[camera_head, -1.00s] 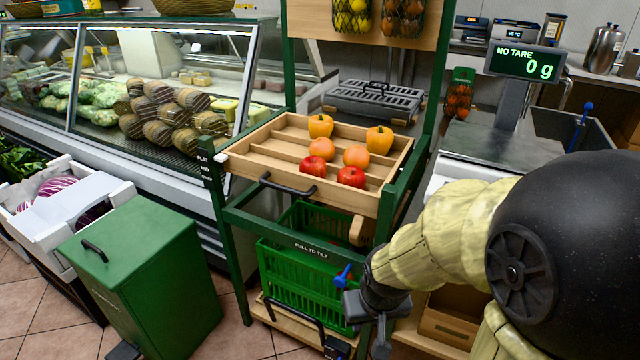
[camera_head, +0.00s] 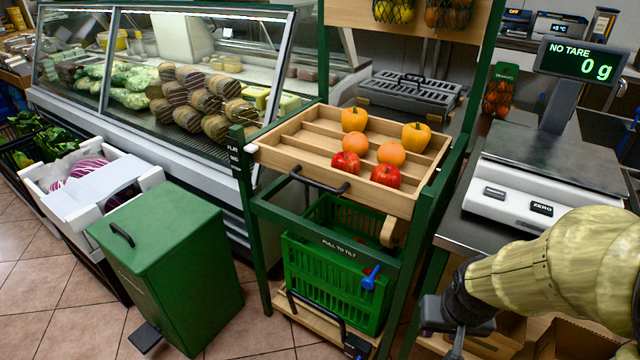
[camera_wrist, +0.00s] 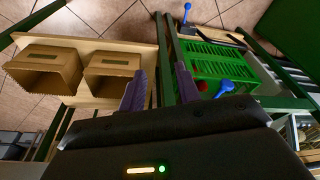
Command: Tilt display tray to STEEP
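The wooden display tray (camera_head: 283,150) sits in a green stand (camera_head: 432,207), close to flat. It holds yellow peppers, orange fruits and red fruits in its rows. A dark bar handle (camera_head: 320,184) is on its front edge. A plate at the stand's left post reads "FLAT" with "MID" below; lower text is hidden or unreadable. The front crossbar (camera_head: 330,238) reads "PULL TO TILT". My gripper (camera_head: 446,330) is low, right of the stand, away from the handle. In the wrist view its two fingers (camera_wrist: 161,88) are apart with nothing held between them.
A green crate (camera_head: 325,275) is below the tray; a blue lever (camera_head: 371,278) shows in front of it. A green bin (camera_head: 170,255) stands at front left. A scale (camera_head: 515,195) is on the right counter. Cardboard boxes (camera_wrist: 45,68) lie near my gripper. Tiled floor is clear before the stand.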

